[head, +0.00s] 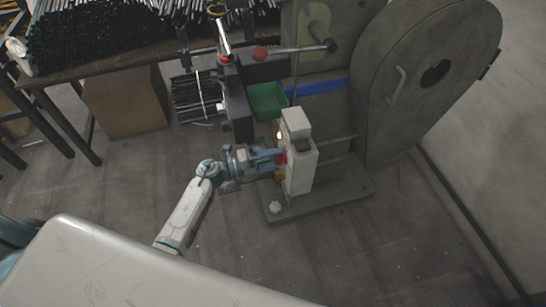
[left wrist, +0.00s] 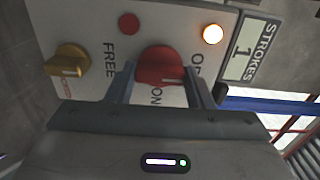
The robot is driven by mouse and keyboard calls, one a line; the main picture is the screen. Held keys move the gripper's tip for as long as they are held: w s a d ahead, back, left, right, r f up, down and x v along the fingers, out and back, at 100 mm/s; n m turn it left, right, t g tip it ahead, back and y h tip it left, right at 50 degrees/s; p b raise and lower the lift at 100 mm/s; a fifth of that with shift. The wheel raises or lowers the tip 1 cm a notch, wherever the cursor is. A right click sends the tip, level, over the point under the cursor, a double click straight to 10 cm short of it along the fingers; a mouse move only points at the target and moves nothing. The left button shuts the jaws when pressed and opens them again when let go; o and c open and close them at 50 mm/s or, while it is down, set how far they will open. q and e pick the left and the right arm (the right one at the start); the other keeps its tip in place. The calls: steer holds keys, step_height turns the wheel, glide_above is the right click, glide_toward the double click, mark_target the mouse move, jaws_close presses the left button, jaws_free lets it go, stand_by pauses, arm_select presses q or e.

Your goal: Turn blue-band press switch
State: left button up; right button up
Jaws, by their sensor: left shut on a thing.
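The press (head: 330,70) with the blue band (head: 318,87) stands in the middle of the head view. Its pale control box (head: 301,165) is on the front. In the left wrist view, the red rotary switch (left wrist: 160,66) sits on the panel, with FREE and ON lettering beside it. My left gripper (head: 279,162) is at the box's left face. Its fingers (left wrist: 161,88) are on both sides of the red switch and shut on it. A yellow knob (left wrist: 68,63) is farther left on the panel. My right gripper is in neither view.
A lamp (left wrist: 212,34) glows beside a STROKES display (left wrist: 249,51) reading 1. A small red round part (left wrist: 129,24) is dark. A green bin (head: 266,99) sits behind the box. A rod-laden table (head: 120,62) and a cardboard box (head: 126,101) stand at left. The floor at right is clear.

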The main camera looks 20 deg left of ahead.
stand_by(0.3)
arm_select(q)
steer(key=o, duration=1)
steer(key=shift+a, duration=0.1)
steer(key=b+v, duration=0.2)
steer(key=v, duration=0.8)
steer(key=shift+s+a, duration=0.25)
steer(key=shift+a, duration=0.05)
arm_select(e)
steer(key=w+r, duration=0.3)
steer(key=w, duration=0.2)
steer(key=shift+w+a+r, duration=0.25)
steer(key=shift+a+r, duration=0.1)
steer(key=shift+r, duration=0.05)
